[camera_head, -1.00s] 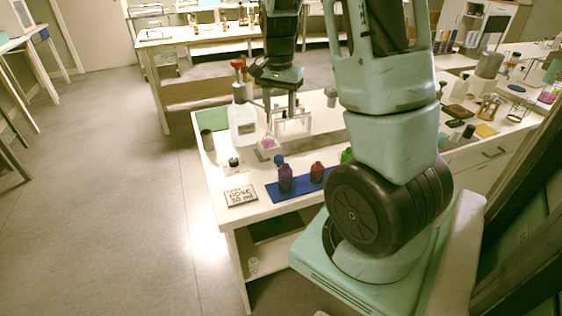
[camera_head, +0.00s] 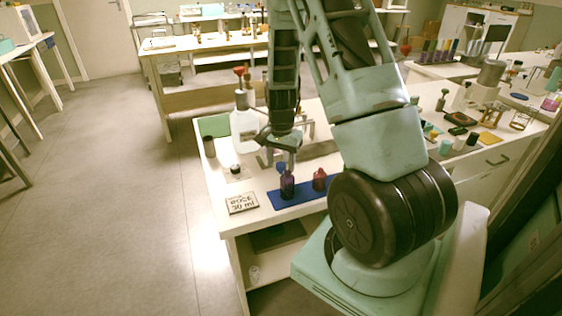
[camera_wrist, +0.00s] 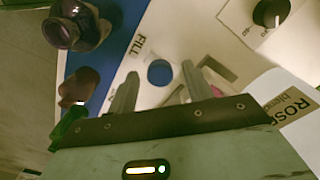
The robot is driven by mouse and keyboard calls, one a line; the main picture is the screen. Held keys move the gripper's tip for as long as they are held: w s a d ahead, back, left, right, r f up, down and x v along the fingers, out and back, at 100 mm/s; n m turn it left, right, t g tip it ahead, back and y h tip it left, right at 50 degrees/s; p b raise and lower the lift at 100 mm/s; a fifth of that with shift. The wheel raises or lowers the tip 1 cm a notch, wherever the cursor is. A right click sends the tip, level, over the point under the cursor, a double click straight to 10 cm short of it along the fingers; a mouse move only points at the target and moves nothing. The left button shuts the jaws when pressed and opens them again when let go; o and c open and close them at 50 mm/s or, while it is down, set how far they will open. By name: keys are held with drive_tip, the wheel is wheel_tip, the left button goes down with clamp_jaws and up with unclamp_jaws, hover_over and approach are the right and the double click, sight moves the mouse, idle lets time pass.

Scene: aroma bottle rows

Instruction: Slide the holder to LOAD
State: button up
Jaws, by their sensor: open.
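My gripper (camera_wrist: 162,82) is open. Its two fingers show in the wrist view over the white surface, on either side of a flat blue disc (camera_wrist: 159,72). The word FILL (camera_wrist: 138,46) is printed beside it. A bit of pink (camera_wrist: 218,91) shows beside the right finger, mostly hidden; I cannot tell whether it belongs to the holder. No LOAD label is readable. In the head view my gripper (camera_head: 282,160) is low over the bench, just behind the purple bottle (camera_head: 287,187). I cannot make out the holder clearly there.
The purple bottle and a red bottle (camera_head: 320,180) stand on a blue mat (camera_head: 291,203). A "ROSE 30 ml" sign (camera_head: 242,203) lies left of them. A large white bottle (camera_head: 243,132) stands behind. A dial knob (camera_wrist: 270,12) is at the wrist view's top right.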

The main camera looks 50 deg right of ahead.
drive_tip(key=shift+c, duration=0.3)
clamp_jaws()
drive_tip(key=s+d, duration=0.2)
drive_tip(key=d, duration=0.1)
drive_tip(key=s+d, duration=0.1)
drive_tip(key=d, duration=0.2)
drive_tip(key=s+d, duration=0.2)
drive_tip(key=d, duration=0.1)
drive_tip(key=shift+s+d, duration=0.25)
drive_tip(key=shift+s, duration=0.1)
drive_tip(key=shift+o, duration=0.3)
unclamp_jaws()
wheel_tip(320, 180, up, 18)
drive_tip(key=shift+f+p, duration=0.25)
drive_tip(key=shift+p, duration=0.1)
